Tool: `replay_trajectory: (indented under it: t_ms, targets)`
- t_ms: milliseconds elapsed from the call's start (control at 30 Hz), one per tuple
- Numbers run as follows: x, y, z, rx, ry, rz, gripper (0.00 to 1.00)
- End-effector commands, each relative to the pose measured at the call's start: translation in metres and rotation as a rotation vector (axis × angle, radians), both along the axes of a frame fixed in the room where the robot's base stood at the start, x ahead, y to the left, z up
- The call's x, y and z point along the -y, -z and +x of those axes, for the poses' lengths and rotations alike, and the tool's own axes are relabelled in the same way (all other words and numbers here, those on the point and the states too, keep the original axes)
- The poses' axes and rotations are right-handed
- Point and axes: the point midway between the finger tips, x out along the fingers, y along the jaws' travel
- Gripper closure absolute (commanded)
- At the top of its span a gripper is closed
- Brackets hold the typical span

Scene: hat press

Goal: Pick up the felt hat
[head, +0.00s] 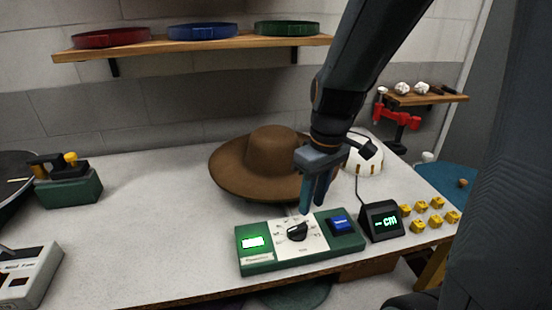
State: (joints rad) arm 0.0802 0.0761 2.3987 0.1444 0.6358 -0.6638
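A brown felt hat (270,150) with a wide brim and rounded crown sits on the pale worktop, brim down. My gripper (312,208) points down in front of the hat's right side and hides part of its brim and crown. The fingertips hang above the back edge of a green control box. The fingers appear close together in this view, and I cannot tell how wide the gap is. I see nothing held between them. From this single view I cannot tell whether the gripper touches the brim.
The green control box (262,262) has a dial (297,232) and a blue button. A small display (381,222) and several yellow blocks (420,226) stand right of it. A white dome (362,160) is behind my arm.

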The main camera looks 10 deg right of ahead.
Motion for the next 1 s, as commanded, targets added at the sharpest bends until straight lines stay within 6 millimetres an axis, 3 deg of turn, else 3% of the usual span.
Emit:
replay_trajectory:
  t_ms: [300, 500, 733, 1000]
  targets:
    - [0.007, -0.017, 0.052, 0.043, -0.588, 0.148, 0.71]
    - [0.007, -0.033, 0.076, 0.131, -0.896, 0.232, 0.71]
    - [0.006, -0.04, 0.086, 0.192, -1.055, 0.269, 0.71]
    - [-0.004, -0.018, 0.084, 0.195, -1.067, 0.273, 0.71]
